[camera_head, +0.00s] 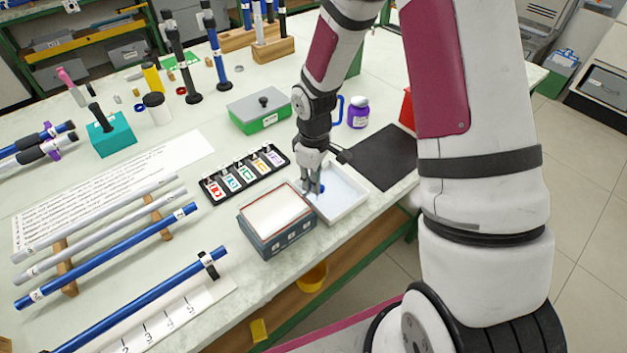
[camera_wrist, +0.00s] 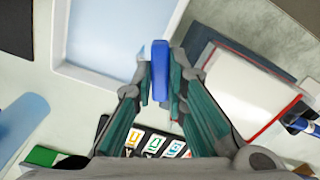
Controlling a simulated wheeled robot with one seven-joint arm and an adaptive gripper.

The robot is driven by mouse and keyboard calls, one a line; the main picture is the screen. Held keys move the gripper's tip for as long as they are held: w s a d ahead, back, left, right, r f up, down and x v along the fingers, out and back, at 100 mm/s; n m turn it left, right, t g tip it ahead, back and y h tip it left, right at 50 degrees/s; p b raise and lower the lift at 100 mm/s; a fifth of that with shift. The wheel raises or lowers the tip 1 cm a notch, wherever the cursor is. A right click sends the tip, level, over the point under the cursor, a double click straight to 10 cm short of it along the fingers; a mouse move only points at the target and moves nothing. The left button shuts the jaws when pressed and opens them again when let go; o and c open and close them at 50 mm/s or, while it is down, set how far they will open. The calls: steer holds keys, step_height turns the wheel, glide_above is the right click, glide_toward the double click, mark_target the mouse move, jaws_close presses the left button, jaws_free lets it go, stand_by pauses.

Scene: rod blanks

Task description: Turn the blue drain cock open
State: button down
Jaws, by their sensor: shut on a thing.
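The blue drain cock (camera_wrist: 160,72) is a small blue bar at the side of the white tray. In the wrist view it stands between my two fingers, which touch it on both sides. My gripper (camera_head: 314,186) is shut on it, at the tray's left side next to the grey-blue box. In the head view only a small bit of blue (camera_head: 320,189) shows by the fingertips; the rest is hidden by the fingers. The white tray (camera_head: 352,206) has a pale blue floor and also shows in the wrist view (camera_wrist: 62,45). I cannot tell the cock's exact angle.
The grey-blue box (camera_head: 275,225) with a pale top stands close on the left of my gripper. A black card strip (camera_head: 243,174) lies behind it. A black mat (camera_head: 385,158), a purple jar (camera_head: 358,112) and a green box (camera_head: 260,110) are farther back. The table's front edge is near.

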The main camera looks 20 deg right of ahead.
steer(key=n, duration=0.3)
steer(key=shift+w+d+n+p, duration=0.15)
steer(key=shift+n+p, duration=0.15)
steer(key=shift+n, duration=0.1)
steer(key=n, duration=0.3)
steer(key=shift+w+n, duration=0.2)
steer(key=shift+n, duration=0.1)
steer(key=n, duration=0.4)
steer(key=n+p, duration=0.1)
steer(key=shift+w+n, duration=0.3)
steer(key=shift+n, duration=0.1)
steer(key=c, duration=1.9)
jaws_free()
steer(key=shift+r, duration=0.1)
step_height(320, 180, up, 12)
steer(key=shift+f, duration=0.1)
